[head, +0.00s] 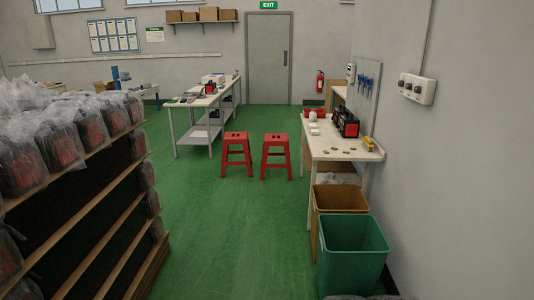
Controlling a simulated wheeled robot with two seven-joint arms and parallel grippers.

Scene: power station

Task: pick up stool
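Two red stools stand upright on the green floor in the middle of the head view. The left stool (236,139) is near the white workbench on the left. The right stool (276,141) is beside it, close to the white table on the right. They stand a small gap apart, and nothing is seen on their seats. Neither of my grippers shows in the head view.
A shelf (122,162) of bagged items fills the left side. A green bin (352,250) and a brown bin (338,203) stand by the white table (345,155) on the right. The green floor (215,235) between shelf and bins is clear.

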